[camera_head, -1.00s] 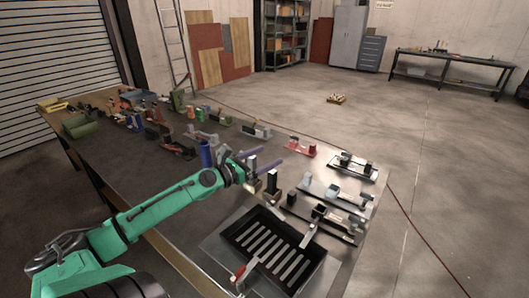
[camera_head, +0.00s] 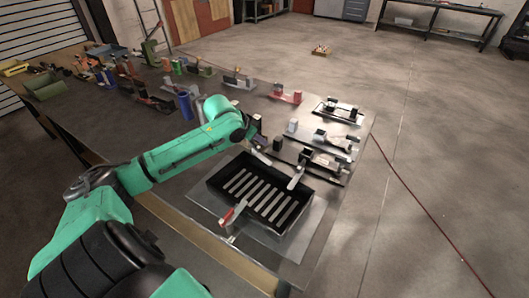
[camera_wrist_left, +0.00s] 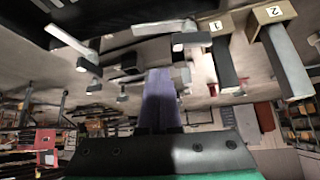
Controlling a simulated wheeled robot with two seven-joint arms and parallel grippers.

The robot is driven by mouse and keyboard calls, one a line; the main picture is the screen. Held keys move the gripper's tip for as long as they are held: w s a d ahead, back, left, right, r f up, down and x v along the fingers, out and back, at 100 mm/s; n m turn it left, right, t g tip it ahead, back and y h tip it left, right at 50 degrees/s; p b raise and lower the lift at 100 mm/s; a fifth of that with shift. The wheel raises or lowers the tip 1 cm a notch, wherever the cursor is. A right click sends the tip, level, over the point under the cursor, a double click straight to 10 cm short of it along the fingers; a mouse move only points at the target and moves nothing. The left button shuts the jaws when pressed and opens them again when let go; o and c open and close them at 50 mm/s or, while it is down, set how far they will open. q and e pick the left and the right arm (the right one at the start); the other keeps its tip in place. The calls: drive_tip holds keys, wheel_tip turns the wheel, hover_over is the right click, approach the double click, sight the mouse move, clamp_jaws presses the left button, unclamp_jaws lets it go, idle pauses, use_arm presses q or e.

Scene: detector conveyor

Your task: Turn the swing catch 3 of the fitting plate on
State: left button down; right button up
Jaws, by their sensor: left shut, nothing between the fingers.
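My left gripper (camera_head: 259,146) is at the near side of the fittings, beside the far edge of a black slotted tray. Its purple fingers show shut and empty in the left wrist view (camera_wrist_left: 163,98). There, a tan block marked 1 (camera_wrist_left: 219,27) and a tan block marked 2 (camera_wrist_left: 272,13) stand to the right of the fingers, each with a grey bar. I cannot read a number 3, so I cannot tell which piece is catch 3. The fitting plate is not clearly identifiable, and my arm hides part of this area. My right gripper is out of view.
The black slotted tray (camera_head: 212,189) has a red-handled clamp (camera_head: 233,213) on its near edge. Dark plates with fittings (camera_head: 333,170) stand close to its right. Several blocks and tools line the table's far side.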

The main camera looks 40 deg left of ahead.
sight(265, 158)
use_arm(q)
drive_tip(key=p+x, duration=0.1)
drive_tip(key=x, duration=0.8)
drive_tip(key=shift+w+d, duration=0.1)
drive_tip(key=shift+w, duration=0.05)
drive_tip(key=s+p, duration=0.2)
drive_tip(key=s, duration=0.1)
drive_tip(key=shift+a+f+p, duration=0.1)
drive_tip(key=shift+a+p, duration=0.2)
drive_tip(key=shift+p, duration=0.1)
drive_tip(key=shift+s+a+f, duration=0.1)
drive_tip(key=shift+s, duration=0.4)
drive_tip(key=shift+w, duration=0.15)
